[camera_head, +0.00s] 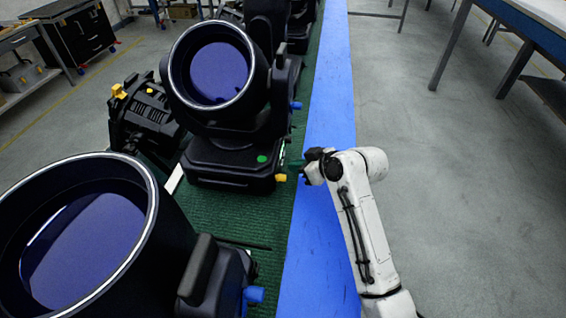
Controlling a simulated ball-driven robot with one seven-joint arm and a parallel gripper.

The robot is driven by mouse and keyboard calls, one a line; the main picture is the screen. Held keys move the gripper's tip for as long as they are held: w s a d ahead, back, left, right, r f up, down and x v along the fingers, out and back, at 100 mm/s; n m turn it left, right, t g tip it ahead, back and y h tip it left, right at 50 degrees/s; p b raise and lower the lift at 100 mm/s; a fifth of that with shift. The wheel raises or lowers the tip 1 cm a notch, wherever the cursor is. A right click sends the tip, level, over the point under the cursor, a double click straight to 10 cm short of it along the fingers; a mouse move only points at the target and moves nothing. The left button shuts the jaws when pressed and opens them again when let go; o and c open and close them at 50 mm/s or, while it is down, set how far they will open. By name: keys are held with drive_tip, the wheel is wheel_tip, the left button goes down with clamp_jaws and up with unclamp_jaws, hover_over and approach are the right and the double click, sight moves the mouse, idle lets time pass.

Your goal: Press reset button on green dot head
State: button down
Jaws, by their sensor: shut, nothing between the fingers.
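The moving-head light with a green dot (262,158) on its base stands upright in the middle, its big round lens (219,73) facing me. A yellow button-like part (281,177) sticks out at the lower right corner of its base, and a blue knob (296,105) sits higher on its right side. I cannot tell from the picture which part is the reset button. My gripper (303,171) is shut and empty, just right of the yellow part at about the base's height. The fingertips are small and dark, so contact is unclear.
A second light (175,235) with a blue knob (254,295) stands close at lower left. A dark fixture with yellow parts (145,110) lies behind left. More heads stand behind. Green carpet (232,215) and a blue strip (325,120) run lengthwise. Grey floor (460,200) at right is clear; a table (530,35) stands beyond.

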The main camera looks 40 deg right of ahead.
drive_tip(key=shift+s+d, duration=0.1)
drive_tip(key=shift+s+d+p, duration=0.25)
drive_tip(key=shift+s+d, duration=0.55)
drive_tip(key=shift+s, duration=0.2)
drive_tip(key=shift+s+d+p, duration=0.25)
drive_tip(key=shift+s+d, duration=0.5)
drive_tip(key=shift+s, duration=0.25)
